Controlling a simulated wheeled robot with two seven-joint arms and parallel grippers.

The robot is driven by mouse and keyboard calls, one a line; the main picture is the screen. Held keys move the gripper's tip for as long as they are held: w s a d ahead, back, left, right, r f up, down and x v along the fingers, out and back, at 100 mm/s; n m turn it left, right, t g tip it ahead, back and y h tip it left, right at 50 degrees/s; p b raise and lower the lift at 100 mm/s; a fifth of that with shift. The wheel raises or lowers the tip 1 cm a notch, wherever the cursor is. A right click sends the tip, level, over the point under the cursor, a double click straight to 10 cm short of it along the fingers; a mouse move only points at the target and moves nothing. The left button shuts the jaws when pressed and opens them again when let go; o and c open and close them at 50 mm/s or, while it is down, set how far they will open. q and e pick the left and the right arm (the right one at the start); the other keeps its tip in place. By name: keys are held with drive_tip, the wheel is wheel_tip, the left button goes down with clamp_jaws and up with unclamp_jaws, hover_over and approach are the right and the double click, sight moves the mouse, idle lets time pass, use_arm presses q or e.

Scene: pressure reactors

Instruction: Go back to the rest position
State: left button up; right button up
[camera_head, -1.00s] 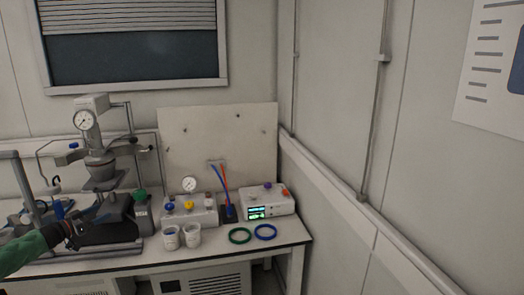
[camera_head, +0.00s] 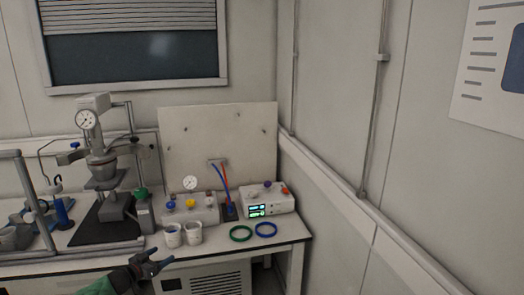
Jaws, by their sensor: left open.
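My left gripper (camera_head: 150,267) comes in from the lower left, on my green-sleeved arm. It is open, and nothing shows between its fingers. It is in front of the bench's front edge, below the two white cups. The reactor stand with a dial gauge (camera_head: 87,120) stands at the left of the bench (camera_head: 215,252), on a black base (camera_head: 100,222). My right gripper is not in view.
Two white cups (camera_head: 173,237) stand near the front edge. A valve box (camera_head: 190,209) and a controller with green displays (camera_head: 267,202) are behind. A green ring (camera_head: 241,234) and a blue ring (camera_head: 266,230) lie at the right. A wall (camera_head: 340,120) bounds the right.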

use_arm(q)
drive_tip(key=s+d+f+n+g+y, duration=0.15)
drive_tip(key=s+d+f, duration=0.35)
drive_tip(key=s+d, duration=0.6)
drive_tip(key=s+d+f+n+g+y, duration=0.15)
drive_tip(key=s+d+f, duration=0.25)
drive_tip(key=s+d, duration=0.7)
drive_tip(key=s+a+r+g+y, duration=0.2)
drive_tip(key=s+g, duration=0.2)
drive_tip(key=s, duration=1.3)
drive_tip(key=s+a+r+g+y, duration=0.2)
drive_tip(key=s+g, duration=0.2)
drive_tip(key=s, duration=1.3)
drive_tip(key=s+d+f+g, duration=0.1)
drive_tip(key=s+d+f, duration=0.1)
drive_tip(key=f, duration=1.8)
drive_tip(key=s+d+f+g, duration=0.1)
drive_tip(key=s+f, duration=0.2)
drive_tip(key=f, duration=1.7)
drive_tip(key=shift+s+d, duration=0.15)
drive_tip(key=shift+d, duration=0.2)
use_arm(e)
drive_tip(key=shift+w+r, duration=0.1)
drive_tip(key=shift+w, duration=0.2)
